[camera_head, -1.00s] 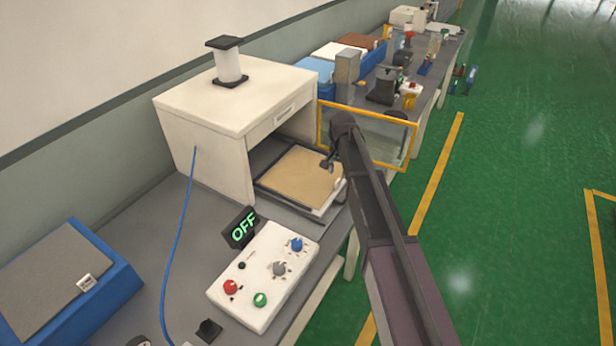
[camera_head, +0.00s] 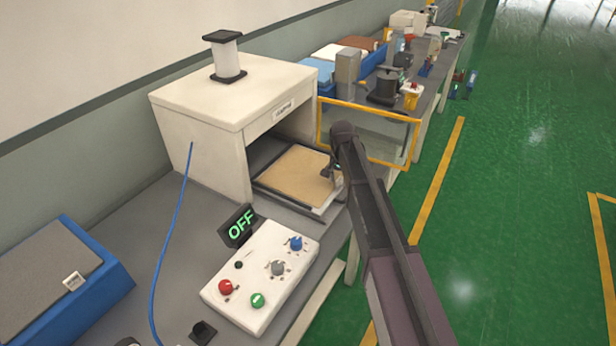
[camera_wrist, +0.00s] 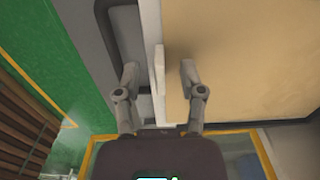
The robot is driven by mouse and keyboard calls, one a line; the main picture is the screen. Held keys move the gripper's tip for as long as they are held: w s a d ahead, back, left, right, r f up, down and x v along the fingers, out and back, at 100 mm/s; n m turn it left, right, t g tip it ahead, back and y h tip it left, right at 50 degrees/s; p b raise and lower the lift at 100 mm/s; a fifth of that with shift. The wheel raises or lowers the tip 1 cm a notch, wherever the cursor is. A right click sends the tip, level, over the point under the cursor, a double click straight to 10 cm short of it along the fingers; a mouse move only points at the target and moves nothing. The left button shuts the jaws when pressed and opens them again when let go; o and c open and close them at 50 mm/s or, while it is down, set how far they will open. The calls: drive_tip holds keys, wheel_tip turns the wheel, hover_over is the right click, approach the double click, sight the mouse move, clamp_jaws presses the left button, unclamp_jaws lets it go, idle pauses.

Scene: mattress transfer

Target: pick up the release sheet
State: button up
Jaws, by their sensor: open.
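The release sheet (camera_head: 297,172) looks like a flat tan square. It lies on the pulled-out tray (camera_head: 271,195) at the mouth of the white press box. My gripper (camera_head: 338,172) is at the tray's right edge, partly hidden by my arm. In the wrist view the sheet (camera_wrist: 235,65) fills the upper right. There my gripper (camera_wrist: 158,75) is open, its two fingers apart on either side of a thin pale upright tab (camera_wrist: 159,75) at the sheet's edge. I cannot tell whether either finger touches the tab.
The white press box (camera_head: 235,115) stands behind the tray. A yellow-framed clear guard (camera_head: 365,130) stands just right of it.

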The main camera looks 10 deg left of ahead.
idle(0.4)
clamp_jaws()
drive_tip(key=shift+r, duration=0.1)
wheel_tip(320, 180, up, 10)
drive_tip(key=p, duration=1)
idle(0.9)
